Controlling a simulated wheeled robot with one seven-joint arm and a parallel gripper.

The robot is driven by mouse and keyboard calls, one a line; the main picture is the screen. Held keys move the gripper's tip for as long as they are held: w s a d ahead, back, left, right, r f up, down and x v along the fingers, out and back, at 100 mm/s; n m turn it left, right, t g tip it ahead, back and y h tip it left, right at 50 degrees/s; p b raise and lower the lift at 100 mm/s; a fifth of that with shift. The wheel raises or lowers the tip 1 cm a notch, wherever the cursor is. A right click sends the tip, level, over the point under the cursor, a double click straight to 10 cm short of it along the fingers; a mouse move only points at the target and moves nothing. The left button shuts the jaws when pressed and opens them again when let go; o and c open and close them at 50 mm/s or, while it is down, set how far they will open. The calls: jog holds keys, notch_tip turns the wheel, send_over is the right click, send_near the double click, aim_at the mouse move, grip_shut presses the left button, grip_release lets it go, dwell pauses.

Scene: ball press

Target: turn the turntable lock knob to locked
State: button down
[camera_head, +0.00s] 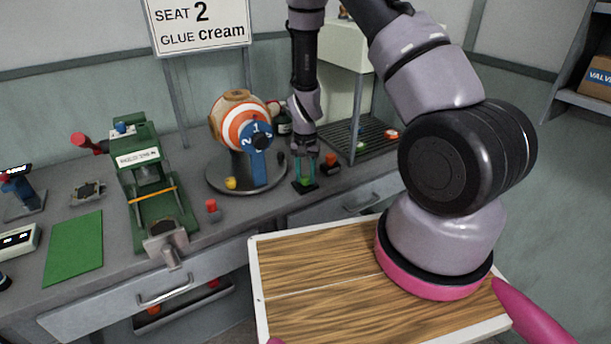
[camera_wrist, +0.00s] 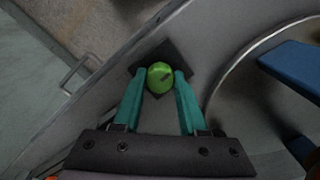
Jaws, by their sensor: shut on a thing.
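The green lock knob (camera_wrist: 160,77) stands on a dark square plate (camera_wrist: 146,62) in the wrist view, with a small dark mark on its top. My gripper (camera_wrist: 160,80) has its two teal fingers on either side of the knob, shut on it. In the head view my gripper (camera_head: 306,166) points down at the bench just right of the turntable (camera_head: 208,181). The knob is mostly hidden there; its dark plate (camera_head: 304,188) shows below the fingers. The turntable carries an orange and white striped ball (camera_head: 232,122) on a blue numbered stand (camera_head: 259,168).
A green press (camera_head: 150,175) and a green mat (camera_head: 74,247) are on the bench at left. A red knob (camera_head: 211,205) stands near the bench's front edge. A sign (camera_head: 200,25) reads "SEAT 2 GLUE cream".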

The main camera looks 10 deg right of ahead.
aim_at(305, 177)
jog(key=shift+m, duration=0.6)
jog(key=shift+c, duration=2.2)
grip_release()
jog(key=shift+r, duration=0.1)
notch_tip(305, 177, up, 11)
jog(key=shift+f, duration=0.2)
jog(key=shift+r, duration=0.1)
